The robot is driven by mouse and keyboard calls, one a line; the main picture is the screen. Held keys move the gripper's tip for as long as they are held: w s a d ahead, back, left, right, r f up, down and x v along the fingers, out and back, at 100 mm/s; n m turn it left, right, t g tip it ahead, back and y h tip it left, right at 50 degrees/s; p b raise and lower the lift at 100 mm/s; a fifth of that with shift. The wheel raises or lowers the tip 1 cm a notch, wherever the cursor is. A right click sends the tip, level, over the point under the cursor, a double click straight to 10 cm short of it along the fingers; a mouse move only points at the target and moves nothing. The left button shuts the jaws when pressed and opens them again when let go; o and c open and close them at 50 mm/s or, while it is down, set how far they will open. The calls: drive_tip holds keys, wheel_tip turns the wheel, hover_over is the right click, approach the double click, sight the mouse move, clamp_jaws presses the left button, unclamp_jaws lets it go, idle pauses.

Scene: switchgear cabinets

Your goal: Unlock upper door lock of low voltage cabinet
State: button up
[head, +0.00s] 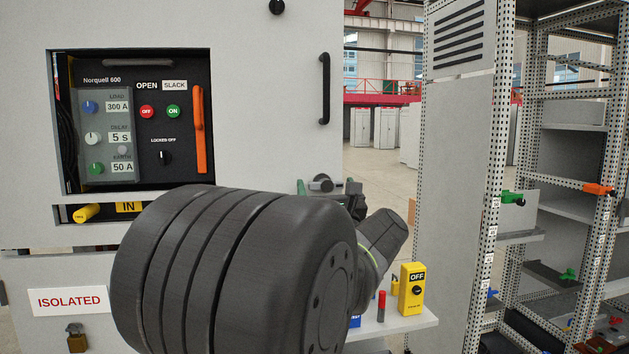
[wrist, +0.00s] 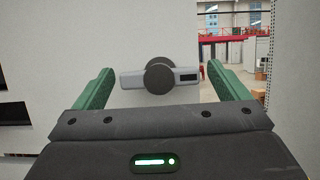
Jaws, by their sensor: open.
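The cabinet door (head: 280,60) is a pale grey panel on the left in the head view. A grey crosswise bar with a dark round disc (wrist: 159,78) lies ahead of my gripper in the wrist view, close to the door's right edge. It looks like a lock handle, but I cannot tell for sure. My gripper (wrist: 161,68) is open, with one green finger near each end of the bar; I cannot tell whether they touch. In the head view my arm hides much of my gripper (head: 326,188). A black knob (head: 277,6) sits at the door's top.
A black vertical handle (head: 325,88) is on the door above my gripper. A recessed panel (head: 130,120) has an orange lever (head: 200,130). A low shelf (head: 400,325) bears a yellow OFF box (head: 411,290). Perforated racks (head: 490,150) stand at right.

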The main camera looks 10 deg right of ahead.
drive_tip(key=shift+w+r, duration=0.2)
drive_tip(key=shift+w, duration=0.3)
drive_tip(key=c, duration=1)
